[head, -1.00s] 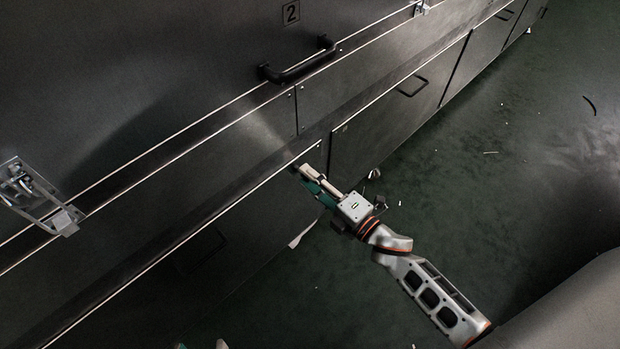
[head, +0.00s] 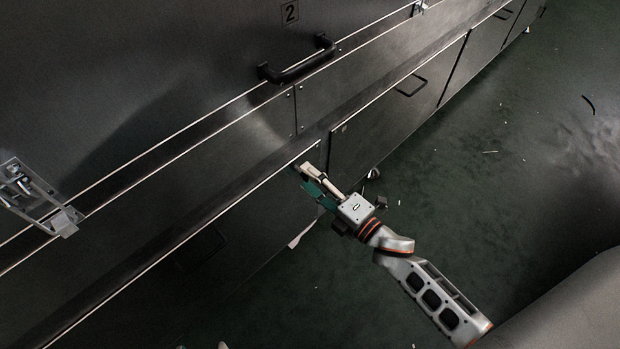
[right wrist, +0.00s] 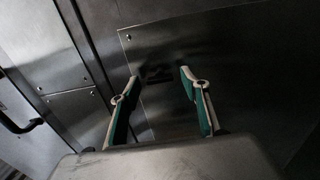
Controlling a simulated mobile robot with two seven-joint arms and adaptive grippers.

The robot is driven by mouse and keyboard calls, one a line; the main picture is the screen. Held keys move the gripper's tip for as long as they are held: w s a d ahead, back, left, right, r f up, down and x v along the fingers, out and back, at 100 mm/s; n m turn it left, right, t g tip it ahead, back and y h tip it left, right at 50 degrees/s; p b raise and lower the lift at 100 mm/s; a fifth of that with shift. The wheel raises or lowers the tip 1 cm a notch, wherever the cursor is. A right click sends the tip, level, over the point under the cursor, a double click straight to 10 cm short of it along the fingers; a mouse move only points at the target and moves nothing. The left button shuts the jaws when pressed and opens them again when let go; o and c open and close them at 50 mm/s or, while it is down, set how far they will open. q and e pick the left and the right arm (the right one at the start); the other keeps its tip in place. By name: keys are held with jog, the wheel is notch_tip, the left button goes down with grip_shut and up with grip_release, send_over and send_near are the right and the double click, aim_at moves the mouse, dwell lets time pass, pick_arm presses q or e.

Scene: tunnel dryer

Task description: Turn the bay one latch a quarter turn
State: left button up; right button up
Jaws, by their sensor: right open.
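A metal latch (head: 38,197) on a bracket is fixed to the dark panel at the left of the head view. A second, smaller latch or fitting (head: 418,8) shows at the top edge. I see no bay one label, so I cannot tell which is the bay one latch. My right gripper (head: 308,170) is open and empty, well right of the left latch, by the lower panels. Small green and pale tips at the bottom edge look like my left gripper (head: 203,346), mostly cut off.
A black bar handle (head: 297,60) sticks out below the number 2 label (head: 290,12). A long ledge runs diagonally along the panels. Lower doors carry thin handles (head: 411,85). The green floor (head: 500,160) at the right is mostly clear, with small scraps.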

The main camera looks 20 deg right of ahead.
jog(key=v, duration=1.1)
jog(key=shift+s, duration=0.3)
jog(key=shift+r, duration=0.1)
